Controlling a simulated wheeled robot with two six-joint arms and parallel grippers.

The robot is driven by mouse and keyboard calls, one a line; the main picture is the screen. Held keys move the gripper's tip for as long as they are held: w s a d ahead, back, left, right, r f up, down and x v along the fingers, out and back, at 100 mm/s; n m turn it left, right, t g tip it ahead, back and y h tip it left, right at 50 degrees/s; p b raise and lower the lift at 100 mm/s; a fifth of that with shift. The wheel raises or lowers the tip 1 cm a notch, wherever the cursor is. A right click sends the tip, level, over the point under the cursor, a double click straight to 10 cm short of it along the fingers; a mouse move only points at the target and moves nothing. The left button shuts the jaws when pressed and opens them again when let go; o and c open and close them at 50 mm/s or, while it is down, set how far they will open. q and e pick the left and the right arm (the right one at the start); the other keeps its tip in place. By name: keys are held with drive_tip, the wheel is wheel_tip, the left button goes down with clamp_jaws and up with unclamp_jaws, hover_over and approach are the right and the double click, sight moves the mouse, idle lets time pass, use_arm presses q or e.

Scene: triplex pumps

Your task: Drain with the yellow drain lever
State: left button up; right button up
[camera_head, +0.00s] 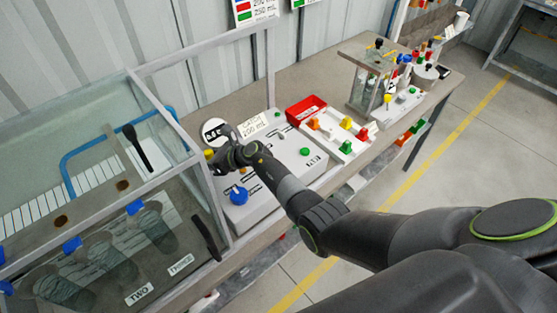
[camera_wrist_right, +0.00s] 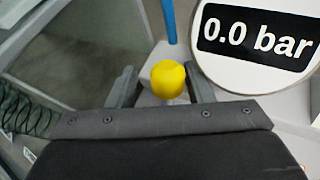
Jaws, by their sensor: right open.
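The yellow drain lever shows in the right wrist view as a round yellow knob (camera_wrist_right: 168,79). In the head view only a small yellow bit (camera_head: 209,154) of it shows beside my gripper. My right gripper (camera_head: 220,158) reaches over the white panel to its left end. In the wrist view its two fingers (camera_wrist_right: 160,90) are open, one on each side of the yellow knob, with gaps to both sides. Whether the knob lies at fingertip depth is hard to tell. A round gauge (camera_wrist_right: 258,38) reads 0.0 bar. My left gripper is not in view.
The white panel (camera_head: 285,160) carries a blue knob (camera_head: 238,195) and a green button (camera_head: 305,151). A glass-walled pump enclosure (camera_head: 100,120) stands close on the left. A red tray (camera_head: 306,109) and a tray with coloured parts (camera_head: 345,135) lie to the right.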

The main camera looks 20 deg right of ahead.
drive_tip(key=shift+f+b, duration=0.1)
drive_tip(key=shift+b, duration=0.3)
drive_tip(key=s+n+t+y+b, duration=0.1)
drive_tip(key=t+b, duration=0.1)
drive_tip(key=b, duration=0.3)
drive_tip(key=s+d+n+t+y+b, duration=0.1)
drive_tip(key=s+t+b, duration=0.1)
drive_tip(key=b, duration=0.3)
drive_tip(key=shift+s+y, duration=0.1)
drive_tip(key=shift+y, duration=0.3)
drive_tip(key=b+v, duration=0.4)
drive_tip(key=v, duration=1.3)
drive_tip(key=shift+s+d, duration=0.1)
drive_tip(key=shift+d, duration=0.1)
drive_tip(key=s+d+m+t+h, duration=0.1)
drive_tip(key=d+m+t+h, duration=0.2)
drive_tip(key=d+m+h, duration=0.4)
drive_tip(key=s+d+r+m+t+h, duration=0.1)
drive_tip(key=d+m+t+h, duration=0.3)
drive_tip(key=m, duration=1.4)
drive_tip(key=shift+s+d+h, duration=0.5)
drive_tip(key=shift+d+h, duration=0.9)
drive_tip(key=shift+d, duration=0.15)
